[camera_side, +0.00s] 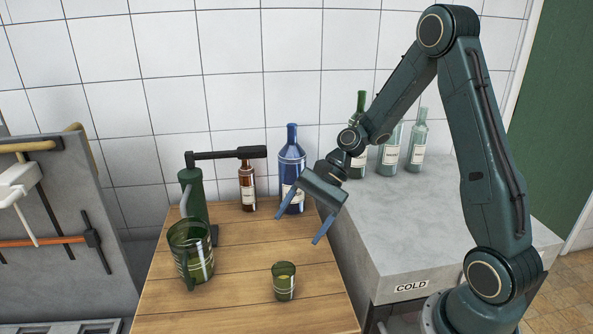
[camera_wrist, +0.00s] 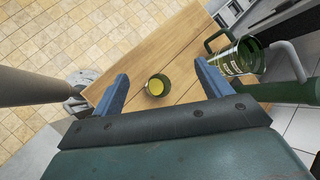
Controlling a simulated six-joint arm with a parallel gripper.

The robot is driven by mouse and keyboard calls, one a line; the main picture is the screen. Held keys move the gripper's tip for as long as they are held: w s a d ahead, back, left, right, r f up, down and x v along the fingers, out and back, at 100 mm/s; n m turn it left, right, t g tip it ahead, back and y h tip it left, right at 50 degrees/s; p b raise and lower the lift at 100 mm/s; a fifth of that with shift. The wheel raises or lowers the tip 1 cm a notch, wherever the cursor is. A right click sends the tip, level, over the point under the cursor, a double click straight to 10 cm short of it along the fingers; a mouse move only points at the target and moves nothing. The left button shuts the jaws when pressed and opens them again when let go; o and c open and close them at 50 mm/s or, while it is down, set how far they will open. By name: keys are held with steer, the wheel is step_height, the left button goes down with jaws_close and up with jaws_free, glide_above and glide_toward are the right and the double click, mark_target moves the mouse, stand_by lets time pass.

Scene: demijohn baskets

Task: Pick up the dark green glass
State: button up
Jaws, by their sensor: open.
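The dark green glass (camera_side: 284,283) stands upright near the front of the wooden table, with something yellowish inside. In the wrist view the glass (camera_wrist: 157,86) shows from above between my two blue fingers, farther off than them. My gripper (camera_side: 299,229) is open and empty, above the table and up and to the right of the glass in the side view. The fingers do not touch the glass. In the wrist view my gripper's fingertips (camera_wrist: 160,77) are spread wide.
A larger green jug (camera_side: 191,252) with a handle stands left of the glass, beside a green lever device (camera_side: 193,195). A brown bottle (camera_side: 247,187) and a blue bottle (camera_side: 291,170) stand behind. More bottles (camera_side: 389,148) stand on the grey counter (camera_side: 400,225). Table around the glass is clear.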

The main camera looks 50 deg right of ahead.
steer(key=w+d+f+m+t+y, duration=0.2)
steer(key=d+f+m+t+y, duration=0.1)
steer(key=f+m, duration=0.4)
steer(key=shift+w+d+f+m+y, duration=0.25)
steer(key=shift+f+m+y, duration=0.15)
steer(key=shift+m+y, duration=0.25)
glide_toward(275, 279)
steer(key=w, duration=0.1)
steer(key=shift+w+a+f, duration=0.15)
steer(key=shift+a+f, duration=0.25)
steer(key=shift+a, duration=0.1)
steer(key=shift+w+a+f, duration=0.2)
steer(key=shift+a+f, duration=0.25)
steer(key=shift+a, duration=0.05)
steer(key=shift+a, duration=0.1)
steer(key=shift+x, duration=3.05)
steer(key=shift+s, duration=0.1)
